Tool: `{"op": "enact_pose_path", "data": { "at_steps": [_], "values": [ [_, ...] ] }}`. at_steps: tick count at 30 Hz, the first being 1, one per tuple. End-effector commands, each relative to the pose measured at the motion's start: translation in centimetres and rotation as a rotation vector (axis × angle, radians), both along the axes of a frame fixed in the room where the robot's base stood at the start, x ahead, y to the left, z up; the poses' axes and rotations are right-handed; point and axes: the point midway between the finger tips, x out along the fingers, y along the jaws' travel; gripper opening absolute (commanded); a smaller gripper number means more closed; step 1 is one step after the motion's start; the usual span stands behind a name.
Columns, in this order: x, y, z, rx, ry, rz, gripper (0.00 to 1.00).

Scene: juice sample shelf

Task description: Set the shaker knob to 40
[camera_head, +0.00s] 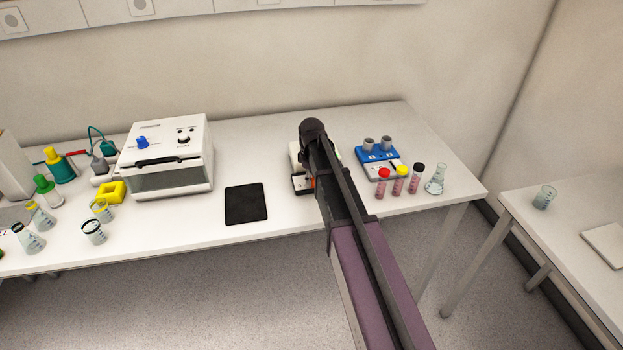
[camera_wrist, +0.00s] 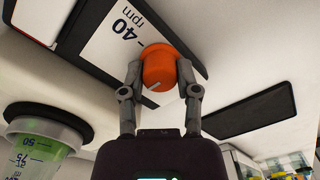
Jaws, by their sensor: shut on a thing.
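The shaker (camera_head: 294,152) stands on the bench in the head view, mostly hidden behind my arm. In the wrist view, its orange knob (camera_wrist: 158,58) sits at the edge of a white label (camera_wrist: 103,43) reading "40 rpm" with a short tick. My gripper (camera_wrist: 161,75) is shut on the orange knob, one finger on each side. A pale pointer line shows on the knob's face, slanting; I cannot tell exactly which mark it points to. In the head view, my arm hides the gripper's fingers.
A black pad (camera_head: 246,203) lies left of the shaker. A blue rack (camera_head: 372,153), several capped tubes and a flask (camera_head: 436,179) stand close on the right. A white box-shaped device (camera_head: 184,150) and glassware are farther left. A marked vessel (camera_wrist: 38,155) shows in the wrist view.

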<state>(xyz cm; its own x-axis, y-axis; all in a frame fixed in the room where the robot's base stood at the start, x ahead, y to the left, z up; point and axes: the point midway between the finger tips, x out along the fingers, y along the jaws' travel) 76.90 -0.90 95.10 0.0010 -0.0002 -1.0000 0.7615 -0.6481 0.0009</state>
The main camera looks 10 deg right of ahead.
Motion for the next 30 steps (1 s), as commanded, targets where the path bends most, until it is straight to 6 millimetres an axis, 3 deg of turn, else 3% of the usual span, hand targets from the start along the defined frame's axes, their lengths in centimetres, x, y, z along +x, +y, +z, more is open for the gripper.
{"op": "enact_pose_path", "data": {
  "at_steps": [11,30],
  "values": [
    [-0.05,-0.01,-0.03,0.001,0.002,-0.204,0.0],
    [-0.06,-0.1,-0.04,0.001,0.003,-0.799,0.0]
  ]
}}
